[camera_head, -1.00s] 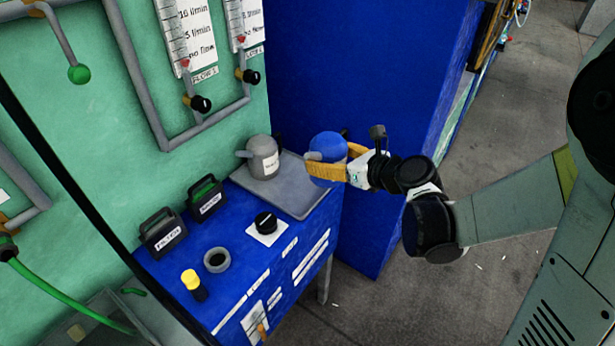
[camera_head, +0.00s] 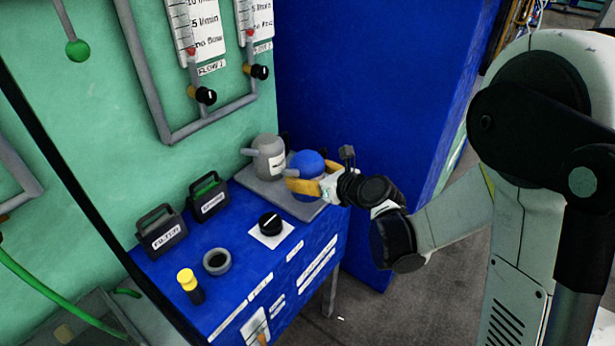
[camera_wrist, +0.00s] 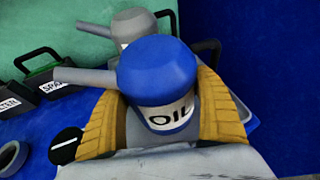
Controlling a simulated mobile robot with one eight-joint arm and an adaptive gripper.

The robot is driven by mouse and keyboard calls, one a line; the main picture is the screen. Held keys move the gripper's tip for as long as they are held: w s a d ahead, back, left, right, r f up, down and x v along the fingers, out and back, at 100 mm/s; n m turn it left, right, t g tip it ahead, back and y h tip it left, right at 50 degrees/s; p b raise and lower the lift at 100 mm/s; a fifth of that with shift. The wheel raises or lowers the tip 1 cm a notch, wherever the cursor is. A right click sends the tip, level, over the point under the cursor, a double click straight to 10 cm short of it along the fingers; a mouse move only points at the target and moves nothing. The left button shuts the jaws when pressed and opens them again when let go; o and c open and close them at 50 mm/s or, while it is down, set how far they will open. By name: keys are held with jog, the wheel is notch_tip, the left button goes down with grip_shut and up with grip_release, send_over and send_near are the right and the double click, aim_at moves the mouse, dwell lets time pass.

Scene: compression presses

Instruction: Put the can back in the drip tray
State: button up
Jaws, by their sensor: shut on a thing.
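The blue can (camera_head: 307,161), labelled OIL in the wrist view (camera_wrist: 158,72), is upright between the yellow fingers of my gripper (camera_head: 305,184). In the wrist view my gripper (camera_wrist: 165,122) is shut on it, one finger on each side, and its spout points left. The grey drip tray (camera_head: 259,186) lies on the blue bench. The can is over the tray's right part in the head view; I cannot tell whether its base touches the tray. A grey can (camera_head: 269,158) stands on the tray's left part, and also shows behind the blue can in the wrist view (camera_wrist: 132,24).
Two dark handled boxes (camera_head: 162,231) (camera_head: 208,197), a black knob (camera_head: 270,223), a grey ring (camera_head: 217,262) and a yellow-topped button (camera_head: 188,281) sit on the bench. A green panel with pipes stands behind. A tall blue cabinet (camera_head: 375,100) stands beyond the tray.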

jog(key=shift+f, duration=0.15)
jog(key=o, duration=1.4)
jog(key=shift+o, duration=0.2)
